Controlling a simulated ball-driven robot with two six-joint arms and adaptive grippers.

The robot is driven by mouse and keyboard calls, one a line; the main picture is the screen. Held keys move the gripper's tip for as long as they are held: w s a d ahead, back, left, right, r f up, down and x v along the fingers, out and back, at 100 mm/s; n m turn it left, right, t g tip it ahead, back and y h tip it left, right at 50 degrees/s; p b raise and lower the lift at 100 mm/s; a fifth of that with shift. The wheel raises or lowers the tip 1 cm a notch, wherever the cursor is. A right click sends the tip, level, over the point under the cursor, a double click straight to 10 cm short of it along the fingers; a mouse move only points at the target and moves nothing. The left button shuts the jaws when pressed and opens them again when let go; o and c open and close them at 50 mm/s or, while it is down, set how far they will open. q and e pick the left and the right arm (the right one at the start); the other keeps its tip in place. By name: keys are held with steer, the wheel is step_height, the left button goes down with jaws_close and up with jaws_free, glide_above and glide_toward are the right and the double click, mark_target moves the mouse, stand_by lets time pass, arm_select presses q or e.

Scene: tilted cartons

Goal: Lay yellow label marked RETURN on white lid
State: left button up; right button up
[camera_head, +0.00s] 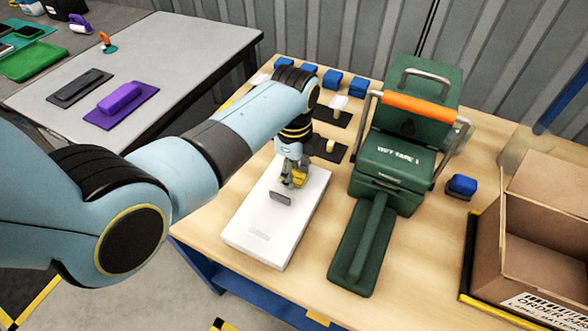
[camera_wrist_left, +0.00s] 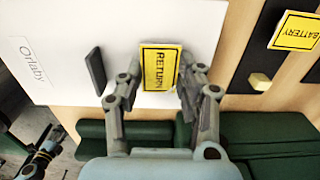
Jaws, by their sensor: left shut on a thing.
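The white lid (camera_head: 262,222), marked "Orlaby", lies flat on the wooden table; it fills the upper left of the left wrist view (camera_wrist_left: 60,60). My left gripper (camera_head: 293,180) is over its far part, fingers pointing down. It is shut on the yellow label marked RETURN (camera_wrist_left: 159,68), which sits between the two fingers. In the left wrist view the label overlaps the lid; I cannot tell whether it touches. A dark grey bar (camera_head: 281,198) is on the lid beside the label. My right gripper (camera_wrist_left: 50,138) shows small at the left wrist view's lower left.
A green tape machine (camera_head: 400,165) with an orange handle stands right of the lid. A yellow BATTERY label (camera_wrist_left: 296,30) lies on a dark pad beyond the lid. Several blue blocks (camera_head: 332,80) line the back edge. A cardboard box (camera_head: 540,235) stands at right.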

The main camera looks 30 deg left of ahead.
stand_by(0.3)
arm_select(q)
steer(key=o, duration=0.8)
steer(key=shift+c, duration=0.2)
steer(key=shift+o, duration=0.4)
steer(key=o, duration=0.5)
step_height(320, 180, up, 7)
steer(key=p, duration=0.7)
steer(key=shift+p, duration=0.35)
